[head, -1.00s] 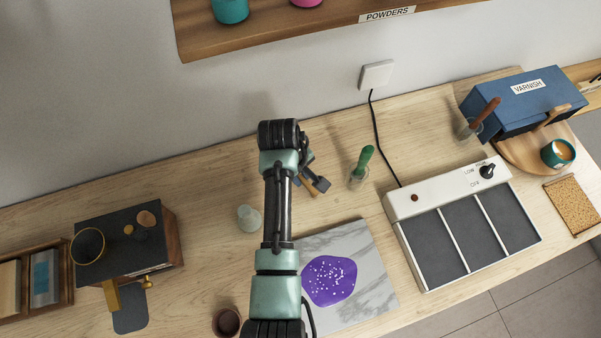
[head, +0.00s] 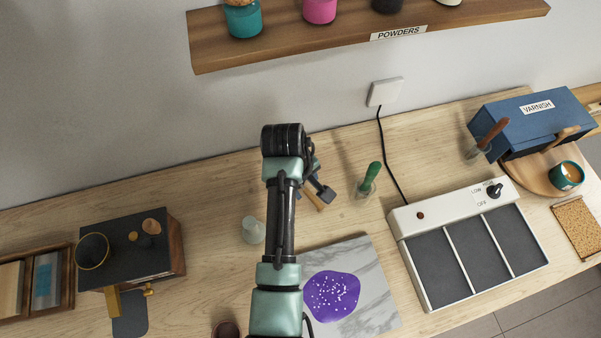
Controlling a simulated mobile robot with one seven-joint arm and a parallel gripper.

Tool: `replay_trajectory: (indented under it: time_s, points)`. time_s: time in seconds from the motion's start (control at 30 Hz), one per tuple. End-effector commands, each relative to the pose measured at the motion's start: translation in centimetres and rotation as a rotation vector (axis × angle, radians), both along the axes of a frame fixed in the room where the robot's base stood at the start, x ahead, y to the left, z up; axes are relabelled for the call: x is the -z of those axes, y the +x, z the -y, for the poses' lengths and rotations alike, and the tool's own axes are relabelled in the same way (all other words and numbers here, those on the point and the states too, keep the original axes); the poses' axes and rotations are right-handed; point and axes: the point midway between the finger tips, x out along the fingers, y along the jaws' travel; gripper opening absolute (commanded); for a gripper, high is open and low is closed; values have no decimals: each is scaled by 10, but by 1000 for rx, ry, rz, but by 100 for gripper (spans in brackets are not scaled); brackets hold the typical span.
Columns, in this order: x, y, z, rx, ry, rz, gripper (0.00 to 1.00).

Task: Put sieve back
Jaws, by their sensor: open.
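A round brass-rimmed piece (head: 93,251), which looks like the sieve, sits on the left part of the dark-topped box (head: 140,228) at the left of the table. My gripper (head: 325,192) is over the back middle of the table, partly hidden behind my own wrist. It is open, and I see nothing held in it. It is well to the right of the sieve and apart from it. A light wooden piece (head: 314,199) shows just below the gripper; most of it is hidden.
A green-handled tool stands in a glass (head: 367,184) just right of my gripper. A cloudy glass (head: 253,230) and marble slab with purple powder (head: 382,300) are near my arm. A hotplate (head: 422,262) is at right. The powders shelf (head: 290,48) overhangs the back.

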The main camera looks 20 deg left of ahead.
Motion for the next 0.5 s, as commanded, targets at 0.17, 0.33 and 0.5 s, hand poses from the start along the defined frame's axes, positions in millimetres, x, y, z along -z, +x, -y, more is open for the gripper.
replay_trajectory:
  time_s: [0.17,0.33,0.5]
  points:
    - [-40,-6,-5,-1,2,5,47]
    - [-71,-11,-8,-2,1,4,47]
    - [-87,-14,-10,0,0,0,47]
